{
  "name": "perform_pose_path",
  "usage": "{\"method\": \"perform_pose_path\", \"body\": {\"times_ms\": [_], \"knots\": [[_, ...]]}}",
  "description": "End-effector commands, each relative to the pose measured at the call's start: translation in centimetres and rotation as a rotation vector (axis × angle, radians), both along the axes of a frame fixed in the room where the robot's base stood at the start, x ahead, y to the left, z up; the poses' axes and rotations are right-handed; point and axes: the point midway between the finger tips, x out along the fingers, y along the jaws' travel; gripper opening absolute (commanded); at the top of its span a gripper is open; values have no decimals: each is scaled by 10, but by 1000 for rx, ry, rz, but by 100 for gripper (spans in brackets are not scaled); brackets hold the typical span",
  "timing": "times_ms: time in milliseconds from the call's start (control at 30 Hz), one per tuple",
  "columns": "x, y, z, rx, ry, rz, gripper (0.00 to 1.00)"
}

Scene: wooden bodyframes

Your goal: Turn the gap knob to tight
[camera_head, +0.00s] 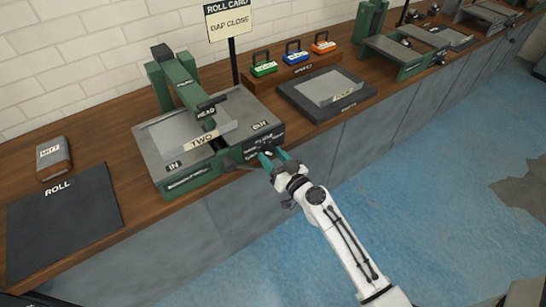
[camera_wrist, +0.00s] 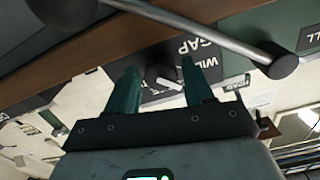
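The gap knob (camera_wrist: 163,78) is dark with a pale pointer and sits on a dark panel of the green rolling machine (camera_head: 184,85). Upside-down white letters reading GAP and part of WIDE show beside it in the wrist view. My gripper (camera_head: 267,157) is at the machine's front right, below the OUT side. In the wrist view its two green fingers (camera_wrist: 159,72) are apart, one on each side of the knob, with a visible space between. I cannot tell whether either finger touches the knob. In the head view the knob is hidden by my gripper.
A bar with a dark round end (camera_wrist: 284,65) crosses close to the fingers. A plate marked TWO (camera_head: 202,140) lies in the machine. A sign (camera_head: 229,22) reads ROLL CARD, GAP CLOSE. A MITT block (camera_head: 53,159) and ROLL mat (camera_head: 60,220) lie left. The blue floor is open.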

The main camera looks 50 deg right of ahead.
Motion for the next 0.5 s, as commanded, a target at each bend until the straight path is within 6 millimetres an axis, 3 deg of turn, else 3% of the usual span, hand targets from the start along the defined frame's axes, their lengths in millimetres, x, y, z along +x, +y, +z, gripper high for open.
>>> {"method": "perform_pose_path", "body": {"times_ms": [67, 433, 500], "knots": [[0, 0, 0, 0, 0, 0, 44], [0, 0, 0, 0, 0, 0, 8], [0, 0, 0, 1, 0, 0, 8]]}}
